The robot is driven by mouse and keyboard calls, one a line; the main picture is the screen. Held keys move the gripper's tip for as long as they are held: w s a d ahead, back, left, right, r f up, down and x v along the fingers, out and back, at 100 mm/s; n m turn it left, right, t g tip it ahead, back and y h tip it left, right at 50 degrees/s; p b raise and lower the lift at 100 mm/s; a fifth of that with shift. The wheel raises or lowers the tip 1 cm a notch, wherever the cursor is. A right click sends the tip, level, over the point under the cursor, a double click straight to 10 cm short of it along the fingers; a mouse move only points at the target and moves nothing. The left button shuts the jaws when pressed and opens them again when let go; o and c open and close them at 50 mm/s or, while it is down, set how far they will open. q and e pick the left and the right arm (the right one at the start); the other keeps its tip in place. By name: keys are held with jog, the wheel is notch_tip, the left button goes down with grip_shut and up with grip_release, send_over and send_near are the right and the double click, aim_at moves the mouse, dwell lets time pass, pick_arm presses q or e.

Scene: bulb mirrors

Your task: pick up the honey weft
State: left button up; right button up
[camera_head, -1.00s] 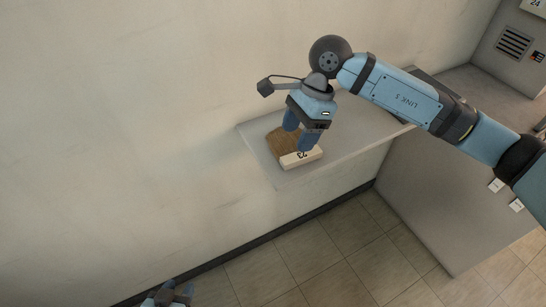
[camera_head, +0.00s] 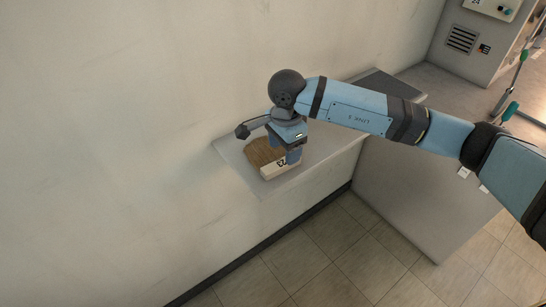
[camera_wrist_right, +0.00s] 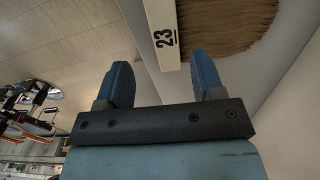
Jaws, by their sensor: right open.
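The honey weft (camera_head: 262,151) is a flat bundle of golden-brown hair with a pale header strip marked "23". It lies on a grey wall shelf (camera_head: 236,165). My right gripper (camera_head: 293,157) is over the right end of the strip, pointing down; its fingers partly overlap there in the head view. In the right wrist view, my open right gripper (camera_wrist_right: 160,68) has the near end of the strip showing between its two blue fingers, with no visible grip. The hair (camera_wrist_right: 225,22) lies beyond the right finger. My left gripper is out of view.
The wall (camera_head: 110,130) runs close behind the shelf. A dark flat panel (camera_head: 392,84) lies at the shelf's far right end. A grey cabinet with a vent (camera_head: 462,39) stands at the upper right. The tiled floor (camera_head: 330,250) below is clear.

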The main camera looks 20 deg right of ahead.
aim_at(281, 163)
jog(key=f, duration=0.5)
jog(key=shift+w+a+p, duration=0.3)
jog(key=shift+p, duration=0.05)
jog(key=c, duration=1)
notch_tip(281, 163, up, 20)
jog(key=b, duration=0.1)
